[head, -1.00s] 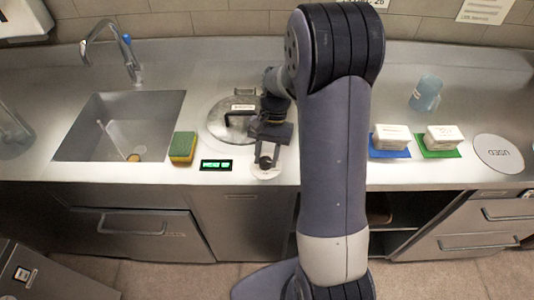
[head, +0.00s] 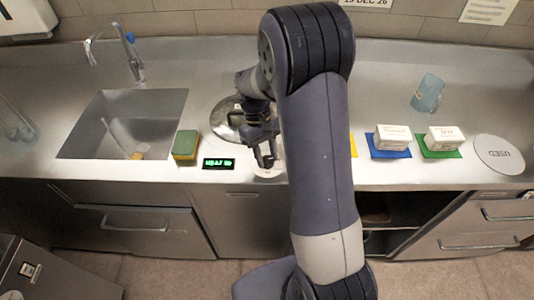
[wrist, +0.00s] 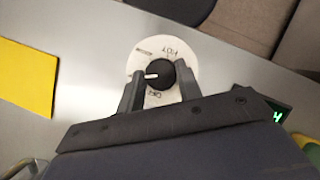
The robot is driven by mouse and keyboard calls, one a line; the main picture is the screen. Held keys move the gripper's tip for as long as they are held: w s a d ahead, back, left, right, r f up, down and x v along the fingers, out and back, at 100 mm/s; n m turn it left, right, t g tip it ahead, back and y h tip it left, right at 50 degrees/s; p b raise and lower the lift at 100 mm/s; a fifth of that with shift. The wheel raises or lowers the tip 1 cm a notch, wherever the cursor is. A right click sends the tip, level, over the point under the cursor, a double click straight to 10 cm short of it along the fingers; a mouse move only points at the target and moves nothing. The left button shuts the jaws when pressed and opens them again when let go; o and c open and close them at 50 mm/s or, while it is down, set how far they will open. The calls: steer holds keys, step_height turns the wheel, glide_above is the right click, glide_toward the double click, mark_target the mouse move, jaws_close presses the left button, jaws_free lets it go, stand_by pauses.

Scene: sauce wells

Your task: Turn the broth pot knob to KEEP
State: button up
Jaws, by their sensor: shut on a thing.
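The broth pot knob (wrist: 160,76) is black with a white pointer line and sits on a round white dial plate (wrist: 140,62) with printed labels. In the wrist view the pointer points left. In the head view my gripper (head: 265,155) is over the dial plate (head: 267,173) at the counter's front, and the knob is not clear there. The pot (head: 222,122) stands behind it, partly hidden by my arm.
A display with green text (head: 219,164) and a green-yellow sponge (head: 185,145) lie left of the dial, beside the sink (head: 80,130). To the right are white boxes on a blue mat (head: 388,153) and a green mat (head: 440,153), a blue cup (head: 428,93) and a round USED plate (head: 498,154).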

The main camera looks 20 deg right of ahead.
steer(key=shift+n, duration=0.6)
steer(key=o, duration=1)
steer(key=shift+c, duration=0.2)
steer(key=v, duration=1)
steer(key=shift+a+r+b, duration=0.25)
steer(key=shift+r+b, duration=0.15)
steer(key=x, duration=1.1)
steer(key=shift+w+d+p, duration=0.2)
steer(key=shift+p, duration=0.2)
